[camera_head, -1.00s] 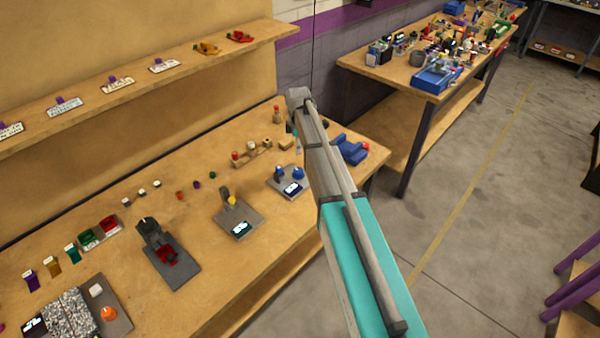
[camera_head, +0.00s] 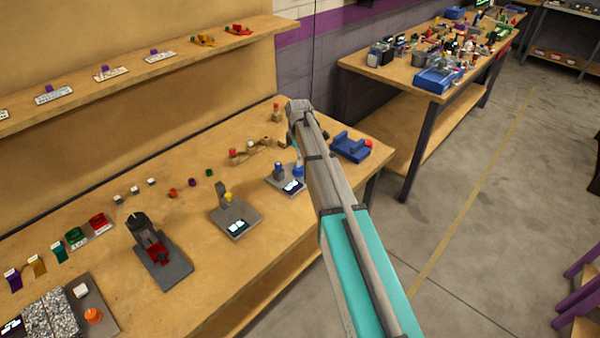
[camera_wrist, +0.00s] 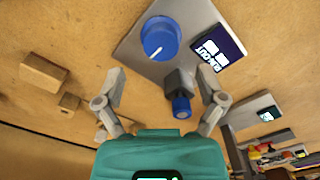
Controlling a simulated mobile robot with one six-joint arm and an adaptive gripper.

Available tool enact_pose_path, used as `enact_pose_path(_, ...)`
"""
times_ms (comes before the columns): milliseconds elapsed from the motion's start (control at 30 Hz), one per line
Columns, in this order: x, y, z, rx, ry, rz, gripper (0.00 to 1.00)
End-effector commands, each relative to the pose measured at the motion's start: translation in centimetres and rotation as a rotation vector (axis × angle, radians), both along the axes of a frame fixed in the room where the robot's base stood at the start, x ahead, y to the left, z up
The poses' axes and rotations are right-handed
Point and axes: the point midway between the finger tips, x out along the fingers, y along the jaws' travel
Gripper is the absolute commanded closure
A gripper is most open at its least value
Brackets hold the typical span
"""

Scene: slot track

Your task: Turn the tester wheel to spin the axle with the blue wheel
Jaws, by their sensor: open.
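The tester is a grey plate (camera_wrist: 135,45) with a large blue tester wheel (camera_wrist: 160,38) bearing a white mark, a dark block and a small screen (camera_wrist: 219,47). The blue wheel (camera_wrist: 181,107) on the axle sticks out from the dark block. My gripper (camera_wrist: 160,78) is open and empty above the plate. Its fingers stand apart on either side of the dark block and blue wheel, with the tester wheel beyond the fingertips. I cannot tell any contact. In the head view the tester plate (camera_head: 276,182) is at the bench's right part, and my arm partly covers it.
More test stands, such as one with a yellow part (camera_head: 227,197) and one with a red part (camera_head: 157,252), stand left of the tester. A blue cradle (camera_head: 349,148) lies right of my arm. Wooden blocks (camera_wrist: 44,72) lie beside the plate. A shelf (camera_head: 120,85) runs along the wall.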

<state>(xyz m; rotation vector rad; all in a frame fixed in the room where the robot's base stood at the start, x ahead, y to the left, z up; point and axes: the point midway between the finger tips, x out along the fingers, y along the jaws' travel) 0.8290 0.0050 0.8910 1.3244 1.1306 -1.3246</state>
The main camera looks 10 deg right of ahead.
Motion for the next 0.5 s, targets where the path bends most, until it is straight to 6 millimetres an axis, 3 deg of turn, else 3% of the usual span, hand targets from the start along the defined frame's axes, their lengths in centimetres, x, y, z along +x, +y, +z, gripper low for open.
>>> enact_pose_path(500, 0.0, 0.0, -4.2, 0.0, 0.0, 0.0, 0.11)
